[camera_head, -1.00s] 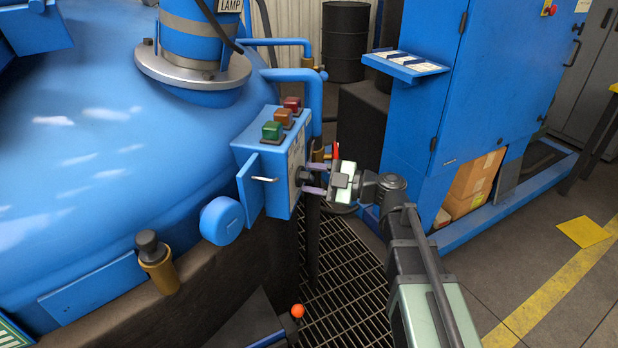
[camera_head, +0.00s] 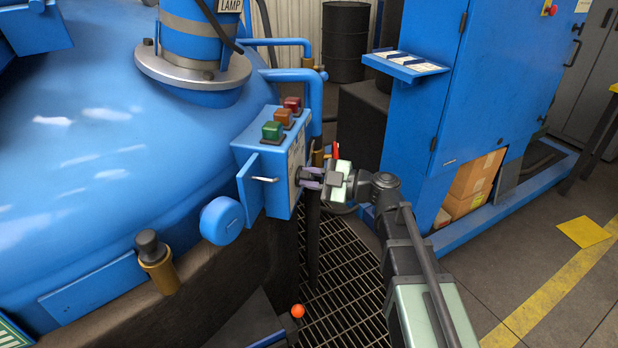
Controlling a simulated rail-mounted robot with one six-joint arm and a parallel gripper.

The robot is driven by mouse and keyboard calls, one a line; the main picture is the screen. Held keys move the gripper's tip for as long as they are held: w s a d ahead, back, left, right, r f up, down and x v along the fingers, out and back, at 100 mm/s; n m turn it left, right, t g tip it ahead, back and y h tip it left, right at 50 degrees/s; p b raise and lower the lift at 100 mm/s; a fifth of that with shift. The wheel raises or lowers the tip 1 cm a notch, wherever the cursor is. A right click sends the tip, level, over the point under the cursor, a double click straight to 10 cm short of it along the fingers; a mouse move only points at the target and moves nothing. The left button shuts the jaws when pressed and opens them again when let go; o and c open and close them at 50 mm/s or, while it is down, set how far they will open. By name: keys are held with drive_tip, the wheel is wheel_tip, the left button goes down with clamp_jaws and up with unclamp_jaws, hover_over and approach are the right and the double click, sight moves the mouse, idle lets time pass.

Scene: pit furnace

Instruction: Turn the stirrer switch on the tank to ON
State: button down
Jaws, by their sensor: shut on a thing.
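The blue switch box (camera_head: 276,160) is fixed to the side of the large blue tank (camera_head: 95,150). The stirrer switch (camera_head: 304,174) is a small dark knob on the box's right-hand face. My gripper (camera_head: 308,177) reaches in from the right and is shut on this knob, its two fingers around it. The fingers and gripper body hide much of the knob, and I cannot read the switch position or its markings.
A blue cabinet (camera_head: 480,110) stands to the right. Metal grating (camera_head: 340,280) covers the floor below.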

drive_tip(key=m, duration=0.8)
drive_tip(key=shift+m, duration=0.3)
drive_tip(key=m, duration=0.4)
drive_tip(key=shift+m, duration=0.3)
drive_tip(key=m, duration=0.4)
drive_tip(key=shift+m, duration=0.3)
drive_tip(key=c, duration=1)
unclamp_jaws()
drive_tip(key=shift+c, duration=0.2)
drive_tip(key=shift+w, duration=0.1)
